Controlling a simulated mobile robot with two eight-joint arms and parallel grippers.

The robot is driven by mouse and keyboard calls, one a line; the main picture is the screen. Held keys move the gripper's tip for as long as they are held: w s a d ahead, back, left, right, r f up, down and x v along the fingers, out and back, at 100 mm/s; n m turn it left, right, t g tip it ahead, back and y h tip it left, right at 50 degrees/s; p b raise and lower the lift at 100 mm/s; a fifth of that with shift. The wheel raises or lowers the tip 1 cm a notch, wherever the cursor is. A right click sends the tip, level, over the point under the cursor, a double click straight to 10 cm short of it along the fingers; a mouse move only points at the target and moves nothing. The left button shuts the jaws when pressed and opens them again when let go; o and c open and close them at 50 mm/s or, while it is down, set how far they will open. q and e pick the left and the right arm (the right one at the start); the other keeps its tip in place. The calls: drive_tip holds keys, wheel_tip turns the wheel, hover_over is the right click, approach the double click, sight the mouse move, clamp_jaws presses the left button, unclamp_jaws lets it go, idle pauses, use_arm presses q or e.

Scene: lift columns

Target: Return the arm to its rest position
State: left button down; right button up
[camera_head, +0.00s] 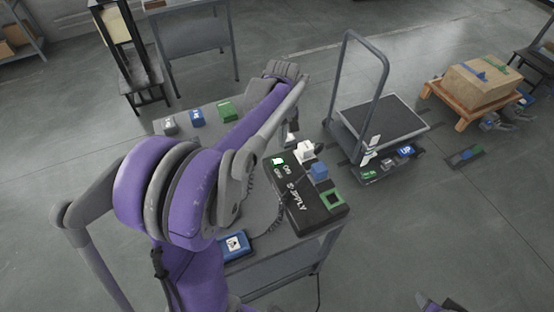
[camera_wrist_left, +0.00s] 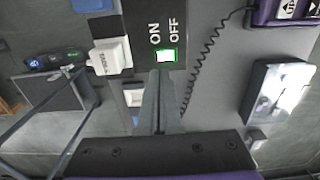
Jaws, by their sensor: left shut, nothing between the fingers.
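My left arm (camera_head: 190,190), purple and grey, reaches from the left over the table, bent down at its far end. My left gripper (camera_head: 291,138) is beside the far end of a black supply box (camera_head: 310,215). In the left wrist view its fingers (camera_wrist_left: 161,98) are shut and empty, with tips just short of the box's lit green-edged switch (camera_wrist_left: 166,56) beside the ON and OFF print. I cannot tell whether they touch the box. My right gripper is not in view; only a small purple part of me shows at the bottom right.
The grey table (camera_head: 275,262) bears a white block (camera_head: 305,151), a blue block (camera_head: 319,171), a green square (camera_head: 333,198) and a blue box (camera_head: 235,245). A coiled cord (camera_wrist_left: 205,65) runs near the fingers. A cart (camera_head: 392,118) with a tall handle stands behind, right.

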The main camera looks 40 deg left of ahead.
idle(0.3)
use_arm(q)
drive_tip(key=s+d+f+m+t, duration=0.1)
drive_tip(key=s+d+m+t, duration=0.4)
drive_tip(key=s+d+m, duration=0.7)
drive_tip(key=s+d, duration=0.3)
drive_tip(key=d, duration=0.2)
drive_tip(key=shift+s+m+t, duration=0.15)
drive_tip(key=shift+m+t, duration=0.15)
drive_tip(key=shift+t, duration=0.1)
